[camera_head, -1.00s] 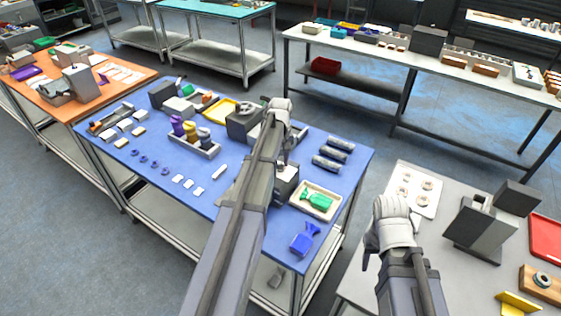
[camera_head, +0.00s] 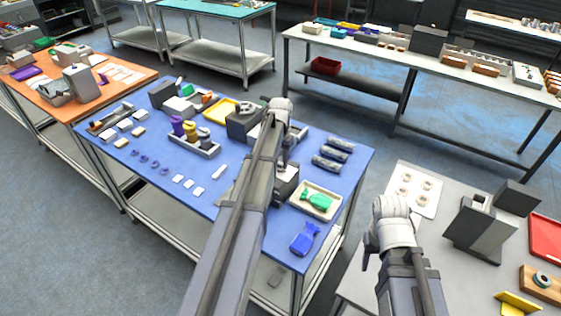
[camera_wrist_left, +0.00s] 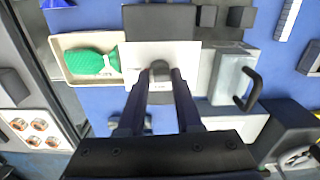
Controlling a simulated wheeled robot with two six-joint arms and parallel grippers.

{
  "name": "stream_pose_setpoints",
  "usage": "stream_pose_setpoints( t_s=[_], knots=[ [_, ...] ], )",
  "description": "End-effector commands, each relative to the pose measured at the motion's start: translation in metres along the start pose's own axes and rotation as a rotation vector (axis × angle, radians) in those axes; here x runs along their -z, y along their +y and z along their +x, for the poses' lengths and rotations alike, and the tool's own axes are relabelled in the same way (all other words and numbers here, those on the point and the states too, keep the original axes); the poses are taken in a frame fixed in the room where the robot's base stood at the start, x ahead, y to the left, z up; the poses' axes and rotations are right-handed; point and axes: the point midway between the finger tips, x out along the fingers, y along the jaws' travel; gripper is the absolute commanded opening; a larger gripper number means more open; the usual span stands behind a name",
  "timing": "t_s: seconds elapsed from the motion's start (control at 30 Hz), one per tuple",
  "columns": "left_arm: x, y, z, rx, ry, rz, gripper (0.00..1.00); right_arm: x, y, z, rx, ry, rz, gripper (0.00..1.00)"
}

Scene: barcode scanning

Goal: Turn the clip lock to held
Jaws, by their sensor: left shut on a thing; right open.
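In the left wrist view, a small dark knob (camera_wrist_left: 160,68), which looks like the clip lock, stands on a white plate with faint markings (camera_wrist_left: 190,52). My left gripper (camera_wrist_left: 161,74) has its two dark fingers closed on the knob, one on each side. Its turned position cannot be read. In the head view my left gripper (camera_head: 284,166) is over the right part of the blue table, and my arm hides much of the fixture (camera_head: 285,186). My right gripper (camera_head: 369,262) is open and empty beside the grey table's left edge.
Dark cylinders (camera_head: 333,154) lie behind. A grey block with a black handle (camera_wrist_left: 232,78) stands close right of the plate.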

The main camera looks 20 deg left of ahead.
Motion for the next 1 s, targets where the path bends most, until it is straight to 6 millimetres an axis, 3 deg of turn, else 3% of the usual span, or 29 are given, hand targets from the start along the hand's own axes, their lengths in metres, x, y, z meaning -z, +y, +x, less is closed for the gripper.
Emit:
stream_pose_setpoints(
  t_s=[0.77,0.8,1.0],
  knots=[
    [-0.0002,0.0001,0.0000,0.000,0.000,0.088,0.00,0.0000,0.0000,0.0000,0.000,0.000,0.000,0.50],
    [-0.0002,0.0001,0.0000,0.000,0.000,0.088,0.37,0.0000,0.0000,0.0000,0.000,0.000,0.000,0.50],
    [-0.0001,0.0001,0.0000,0.000,0.000,0.087,0.59,0.0000,0.0000,0.0000,0.000,0.000,0.000,0.50]
  ],
)
